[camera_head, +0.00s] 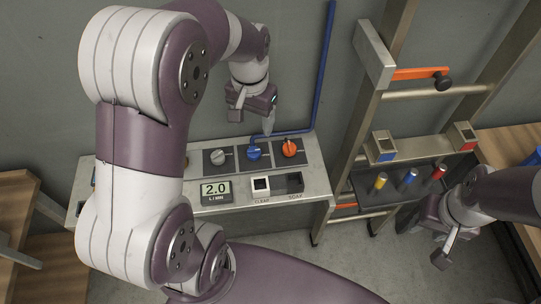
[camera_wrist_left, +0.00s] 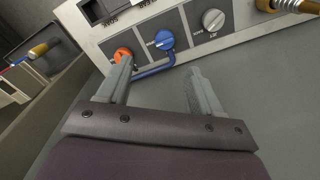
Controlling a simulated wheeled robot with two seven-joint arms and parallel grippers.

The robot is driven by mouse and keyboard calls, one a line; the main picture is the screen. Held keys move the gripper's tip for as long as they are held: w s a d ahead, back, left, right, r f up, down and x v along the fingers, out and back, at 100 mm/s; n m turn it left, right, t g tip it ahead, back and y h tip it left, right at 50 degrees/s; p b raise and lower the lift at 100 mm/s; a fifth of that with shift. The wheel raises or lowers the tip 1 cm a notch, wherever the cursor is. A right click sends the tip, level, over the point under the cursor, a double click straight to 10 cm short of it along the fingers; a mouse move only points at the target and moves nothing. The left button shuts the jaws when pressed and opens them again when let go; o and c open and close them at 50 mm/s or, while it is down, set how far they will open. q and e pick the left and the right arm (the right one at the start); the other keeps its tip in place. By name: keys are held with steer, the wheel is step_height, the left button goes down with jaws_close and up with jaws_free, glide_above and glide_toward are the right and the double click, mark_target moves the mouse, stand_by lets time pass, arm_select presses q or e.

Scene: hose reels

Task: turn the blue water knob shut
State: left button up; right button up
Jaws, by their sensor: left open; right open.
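The blue water knob (camera_head: 254,153) sits on the grey panel between a grey knob and an orange knob. In the left wrist view the blue knob (camera_wrist_left: 164,39) shows ahead of the gap between my fingers, with its pointer tilted. My left gripper (camera_head: 253,115) is open and empty, behind and above the panel in the head view. Its fingertips (camera_wrist_left: 160,70) appear apart from the blue knob; one overlaps the view just below the orange knob. My right gripper (camera_head: 434,232) is open and empty at the far right, away from the panel.
The orange knob (camera_head: 289,147) and grey knob (camera_head: 218,156) flank the blue one closely. A blue pipe (camera_head: 326,70) runs down the wall to the panel. A display (camera_head: 215,191) reads 2.0 L/MIN. A rack (camera_head: 393,180) with coloured-handled items stands at right.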

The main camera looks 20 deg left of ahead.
mark_target(254, 150)
arm_select(q)
steer(key=f, duration=0.8)
steer(key=a+f+p, duration=0.1)
steer(key=f, duration=0.4)
steer(key=shift+w, duration=0.4)
arm_select(e)
steer(key=shift+r, duration=0.2)
arm_select(q)
steer(key=c, duration=1.1)
steer(key=shift+o, duration=0.2)
steer(key=shift+r, duration=0.1)
